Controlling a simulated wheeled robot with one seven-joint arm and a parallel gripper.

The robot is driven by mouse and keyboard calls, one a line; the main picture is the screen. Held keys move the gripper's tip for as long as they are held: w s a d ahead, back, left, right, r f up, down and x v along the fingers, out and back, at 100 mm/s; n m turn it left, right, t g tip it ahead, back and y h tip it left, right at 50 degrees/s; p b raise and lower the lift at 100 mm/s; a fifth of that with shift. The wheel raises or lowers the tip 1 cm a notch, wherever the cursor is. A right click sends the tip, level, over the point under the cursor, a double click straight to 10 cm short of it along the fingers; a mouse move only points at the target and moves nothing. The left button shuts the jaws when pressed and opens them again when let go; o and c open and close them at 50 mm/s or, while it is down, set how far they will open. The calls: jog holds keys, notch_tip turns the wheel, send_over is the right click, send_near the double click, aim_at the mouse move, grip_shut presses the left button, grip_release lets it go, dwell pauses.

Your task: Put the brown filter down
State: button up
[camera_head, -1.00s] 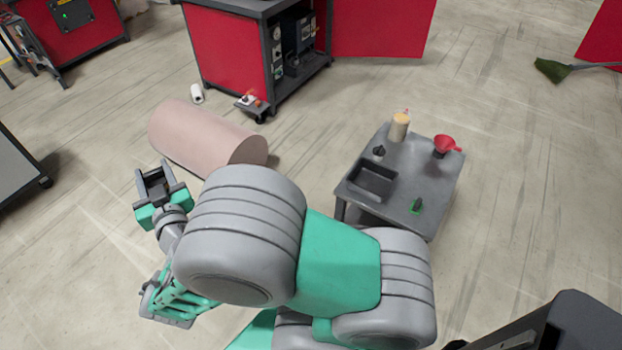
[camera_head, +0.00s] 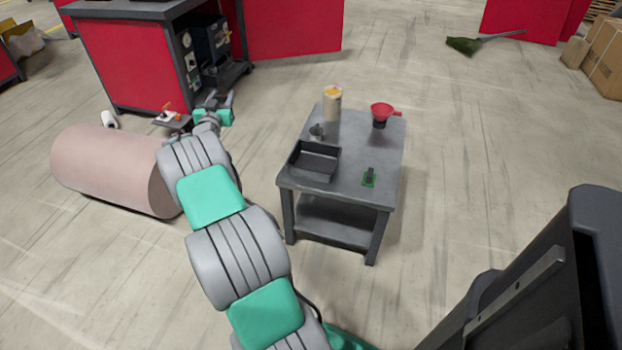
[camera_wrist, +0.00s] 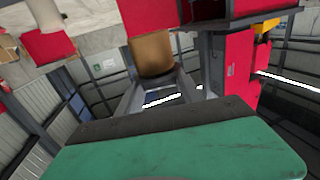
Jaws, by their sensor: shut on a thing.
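The brown filter (camera_wrist: 151,52) is a brown cylinder in the wrist view, between the fingertips of my gripper (camera_wrist: 153,78). My gripper is shut on it and holds it in the air. In the head view my gripper (camera_head: 219,103) is at the end of my outstretched arm, in front of the red workbench and left of the grey table (camera_head: 350,195). The filter cannot be made out in the head view.
A large pink roll (camera_head: 110,168) lies left of my arm. The red workbench (camera_head: 128,65) stands behind.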

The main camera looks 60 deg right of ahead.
jog(key=s+d+f+m+g+h+b, duration=0.1)
jog(key=s+d+f+m+g+b, duration=0.3)
jog(key=s+d, duration=0.7)
jog(key=s+d+f+n+g+b, duration=0.1)
jog(key=s+d+f+b, duration=0.2)
jog(key=s+d+f, duration=0.55)
jog(key=s+a+f+b, duration=0.1)
jog(key=s+a+f, duration=0.1)
jog(key=f, duration=0.1)
jog(key=s+a+f+b, duration=0.2)
jog(key=s+a+f, duration=0.1)
jog(key=f, duration=0.1)
jog(key=s+a+f+b, duration=0.1)
jog(key=s+a+f, duration=0.1)
jog(key=f, duration=0.1)
jog(key=shift+s+a+f, duration=0.15)
jog(key=shift+s+a, duration=0.05)
jog(key=shift+s, duration=0.15)
jog(key=shift+f+b, duration=0.2)
jog(key=shift+b, duration=0.3)
